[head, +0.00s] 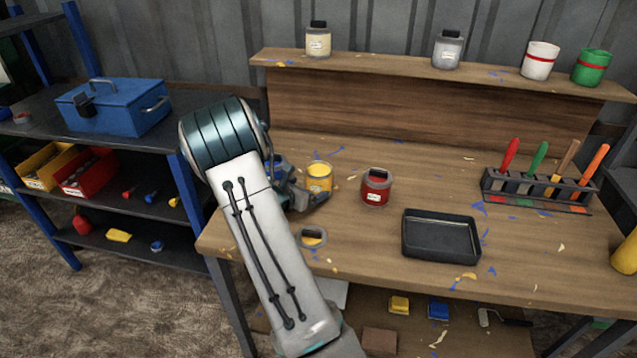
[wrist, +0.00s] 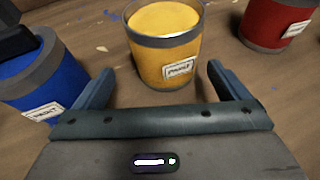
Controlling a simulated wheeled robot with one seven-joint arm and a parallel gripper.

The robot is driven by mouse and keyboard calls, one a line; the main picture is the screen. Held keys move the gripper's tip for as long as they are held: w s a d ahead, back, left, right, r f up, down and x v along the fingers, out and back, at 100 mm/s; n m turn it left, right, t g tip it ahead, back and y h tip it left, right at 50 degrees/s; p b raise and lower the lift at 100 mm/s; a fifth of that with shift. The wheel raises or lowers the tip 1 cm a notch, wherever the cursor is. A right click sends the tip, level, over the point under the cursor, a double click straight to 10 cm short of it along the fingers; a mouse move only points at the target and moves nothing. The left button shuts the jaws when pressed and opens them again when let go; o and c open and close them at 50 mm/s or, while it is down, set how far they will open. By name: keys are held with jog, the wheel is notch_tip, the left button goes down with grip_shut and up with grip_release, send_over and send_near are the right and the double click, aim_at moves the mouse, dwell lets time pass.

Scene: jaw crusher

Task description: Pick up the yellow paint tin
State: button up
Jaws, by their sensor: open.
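The yellow paint tin (head: 318,178) stands upright and open on the wooden bench, left of the red tin. In the wrist view the yellow tin (wrist: 168,48) is ahead of my jaws, its paint surface and label showing. My gripper (wrist: 155,88) is open and empty, with one finger toward each side of the tin. The tin appears to be just beyond the fingertips. In the head view my gripper (head: 310,193) is low over the bench beside the yellow tin, partly hidden by my arm.
A red tin (head: 376,188) stands to the right, and a blue tin (wrist: 42,75) is close by on the left. A loose lid (head: 313,238) lies nearer the bench front. A black tray (head: 440,236) and a brush rack (head: 540,190) are farther right. The bench (head: 420,150) has bare wood behind the tins.

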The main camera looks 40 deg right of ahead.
aim_at(312, 187)
jog(key=x, duration=0.3)
jog(key=p+x, duration=0.1)
jog(key=shift+s+d+r, duration=0.15)
jog(key=shift+s+d, duration=0.15)
jog(key=shift+d, duration=0.25)
jog(key=shift+w+d, duration=0.15)
jog(key=shift+d, duration=0.15)
jog(key=c, duration=1.4)
